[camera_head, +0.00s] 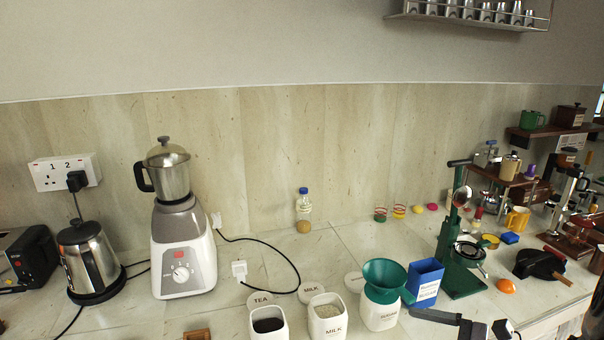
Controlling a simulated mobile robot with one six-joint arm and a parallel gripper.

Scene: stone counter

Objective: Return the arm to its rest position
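Dark grey and black parts (472,330) at the bottom edge, right of centre, look like the end of my arm, but the frame cuts them off. I cannot make out two fingertips, or whether my gripper is open or shut. Nothing held can be made out there. One flat dark bar reaches left, in front of the blue box (425,281) in the picture. I cannot tell whether it touches anything.
White tea (268,325), milk (327,322) and sugar (380,316) canisters stand at the front; a green funnel (385,278) sits on the sugar one. A green press (459,250) stands to the right. A mixer (183,250) and kettle (90,262) stand left. The back middle counter is mostly clear.

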